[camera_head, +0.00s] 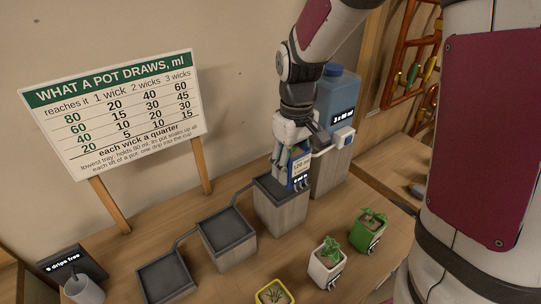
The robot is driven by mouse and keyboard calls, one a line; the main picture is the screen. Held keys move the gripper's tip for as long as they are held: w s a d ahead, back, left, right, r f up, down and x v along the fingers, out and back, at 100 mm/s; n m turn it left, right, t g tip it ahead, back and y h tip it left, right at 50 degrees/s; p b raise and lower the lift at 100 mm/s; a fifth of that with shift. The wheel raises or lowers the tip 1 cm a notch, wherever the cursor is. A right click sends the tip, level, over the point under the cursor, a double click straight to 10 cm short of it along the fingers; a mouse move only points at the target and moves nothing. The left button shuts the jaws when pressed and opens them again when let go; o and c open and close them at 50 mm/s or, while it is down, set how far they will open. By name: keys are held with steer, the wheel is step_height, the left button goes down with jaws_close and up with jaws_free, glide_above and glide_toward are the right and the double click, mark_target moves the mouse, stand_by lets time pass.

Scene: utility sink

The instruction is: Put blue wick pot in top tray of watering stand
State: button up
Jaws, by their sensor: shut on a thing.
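My gripper (288,172) points down and is shut on the blue wick pot (299,181), which is mostly hidden behind the fingers. A pale label and a small dark display show on the pot. The pot is at the top tray (270,189) of the watering stand, the dark tray on the tallest of three stepped blocks. I cannot tell whether the pot's base touches the tray floor. The middle tray (226,226) and the lowest tray (165,277) step down to the left and look empty.
A blue water tank (337,90) stands on a tall block behind the top tray, close to my arm. Green (369,230), white (327,264) and yellow (275,293) plant pots stand in front. A chart sign (118,110) stands behind. A grey cup (85,291) is at lower left.

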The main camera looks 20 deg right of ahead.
steer(key=w, duration=0.1)
steer(key=w+a, duration=0.1)
steer(key=w, duration=0.1)
steer(key=shift+a+f, duration=0.2)
steer(key=shift+f+p, duration=0.35)
steer(key=shift+f, duration=1.35)
steer(key=shift+f, duration=0.1)
steer(key=shift+f, duration=0.15)
steer(key=o, duration=1.3)
steer(key=shift+o, duration=0.2)
